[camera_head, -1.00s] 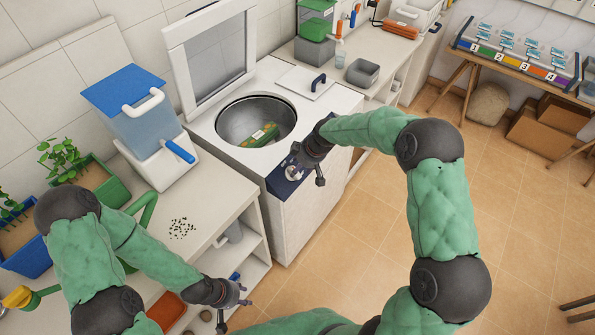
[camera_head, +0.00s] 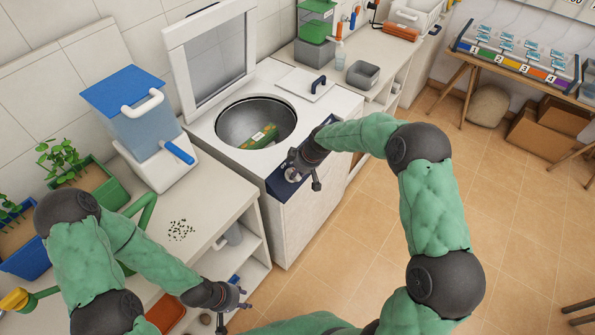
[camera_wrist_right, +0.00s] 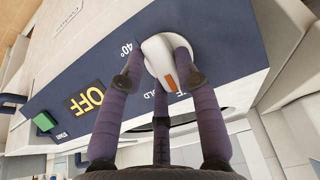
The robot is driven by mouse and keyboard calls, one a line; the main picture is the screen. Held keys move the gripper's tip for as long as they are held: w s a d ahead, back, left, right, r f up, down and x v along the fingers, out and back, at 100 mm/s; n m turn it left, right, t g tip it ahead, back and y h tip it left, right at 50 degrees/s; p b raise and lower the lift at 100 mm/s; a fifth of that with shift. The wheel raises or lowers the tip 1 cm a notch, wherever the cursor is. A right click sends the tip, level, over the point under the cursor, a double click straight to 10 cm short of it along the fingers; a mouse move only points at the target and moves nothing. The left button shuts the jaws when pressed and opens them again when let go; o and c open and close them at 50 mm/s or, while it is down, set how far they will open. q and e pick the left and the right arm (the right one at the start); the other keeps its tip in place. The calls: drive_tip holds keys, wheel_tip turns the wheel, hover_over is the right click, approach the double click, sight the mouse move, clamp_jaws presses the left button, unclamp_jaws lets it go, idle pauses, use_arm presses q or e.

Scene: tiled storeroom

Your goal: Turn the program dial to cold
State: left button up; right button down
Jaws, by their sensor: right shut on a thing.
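The white program dial (camera_wrist_right: 160,58) sits on the dark blue control panel (camera_wrist_right: 220,40) in the right wrist view. Its orange pointer faces down in that picture, near lettering that ends in "LD", partly hidden by my fingers. "40°" and a yellow "OFF" label (camera_wrist_right: 87,98) are to the left. My right gripper (camera_wrist_right: 160,78) is shut on the dial, with fingers on both sides. In the head view the right gripper (camera_head: 297,172) is at the washer's front panel, and the dial is mostly covered. My left gripper (camera_head: 240,298) appears open and empty, low beside the shelf unit.
The top-loading washer (camera_head: 328,108) has its lid up and a green packet (camera_head: 262,136) in its drum. A green start button (camera_wrist_right: 45,122) is on the panel. A blue-lidded container (camera_head: 140,110) stands on the left counter.

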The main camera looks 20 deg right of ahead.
drive_tip(key=shift+f, duration=0.15)
drive_tip(key=m, duration=0.1)
drive_tip(key=m+y, duration=0.1)
drive_tip(key=m, duration=0.1)
drive_tip(key=shift+s+d+f+m+g, duration=0.1)
drive_tip(key=shift+d+f+m+g, duration=0.1)
drive_tip(key=shift+m+g, duration=0.15)
drive_tip(key=shift+s+d+f+m+g+y, duration=0.1)
drive_tip(key=shift+m+g+y, duration=0.1)
drive_tip(key=shift+m+y, duration=0.6)
drive_tip(key=shift+f+m+g+y, duration=0.15)
drive_tip(key=shift+m+y, duration=0.15)
drive_tip(key=shift+m, duration=0.85)
drive_tip(key=shift+r, duration=0.1)
drive_tip(key=c, duration=0.9)
unclamp_jaws()
drive_tip(key=shift+s, duration=0.1)
drive_tip(key=shift+r, duration=0.1)
